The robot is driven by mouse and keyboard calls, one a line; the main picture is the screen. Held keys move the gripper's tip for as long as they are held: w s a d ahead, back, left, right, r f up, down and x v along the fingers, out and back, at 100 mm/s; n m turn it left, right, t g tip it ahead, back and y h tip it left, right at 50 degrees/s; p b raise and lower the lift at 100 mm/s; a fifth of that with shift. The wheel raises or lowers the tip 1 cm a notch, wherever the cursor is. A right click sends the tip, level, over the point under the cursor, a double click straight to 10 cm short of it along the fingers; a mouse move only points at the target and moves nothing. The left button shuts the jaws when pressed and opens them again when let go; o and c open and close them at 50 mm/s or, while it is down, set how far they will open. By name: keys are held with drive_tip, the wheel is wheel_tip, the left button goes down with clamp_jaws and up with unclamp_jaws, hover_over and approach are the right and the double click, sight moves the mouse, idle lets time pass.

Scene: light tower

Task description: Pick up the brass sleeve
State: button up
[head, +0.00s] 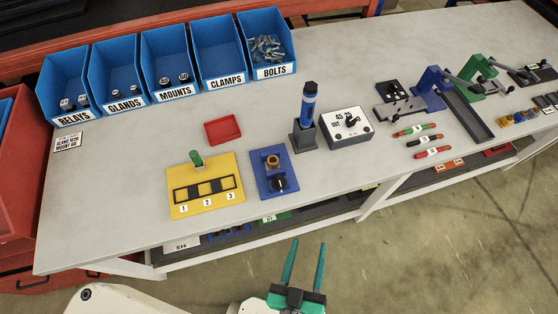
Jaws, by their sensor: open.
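A small brass-coloured cylindrical piece (272,161), which looks like a brass sleeve, stands on a blue fixture (259,185) with a black knob at the bench's front middle. Several small brass or yellow pieces (507,120) also sit near the bench's right edge; I cannot tell whether one is a sleeve. My gripper (309,243) has teal fingers spread apart with nothing between them. It shows in front of the bench's near edge, below and slightly right of the blue fixture in the picture.
A yellow plate (205,190) with numbered slots and a green peg stands left of the fixture. A blue-black tool (308,100) stands upright in a holder behind it, beside a grey dial box (346,128). A red tray (222,130) and labelled blue bins (218,60) lie farther back.

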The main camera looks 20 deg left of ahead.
drive_tip(key=w+d+r+n+t+h, duration=0.1)
drive_tip(key=w+d+r+n, duration=0.2)
drive_tip(key=w, duration=0.7)
drive_tip(key=w+d+r+n+t+h, duration=0.1)
drive_tip(key=w+d+r+n, duration=0.25)
drive_tip(key=w, duration=0.55)
drive_tip(key=w+d+r+m+g+h, duration=0.25)
drive_tip(key=w+d+r+h, duration=0.2)
drive_tip(key=w+r, duration=0.3)
drive_tip(key=w+d+r+m+g+h, duration=0.25)
drive_tip(key=w+r+h, duration=0.3)
drive_tip(key=r, duration=0.35)
drive_tip(key=n+g+y, duration=0.2)
drive_tip(key=g+y, duration=0.9)
drive_tip(key=y, duration=0.1)
approach(273, 158)
drive_tip(key=f, duration=0.3)
drive_tip(key=shift+s+d+f, duration=0.15)
drive_tip(key=shift+s, duration=0.05)
drive_tip(key=shift+w+f, duration=0.15)
drive_tip(key=shift+f, duration=0.95)
drive_tip(key=shift+w+f, duration=0.15)
drive_tip(key=shift+f, duration=1)
drive_tip(key=shift+s, duration=0.1)
drive_tip(key=c, duration=1.2)
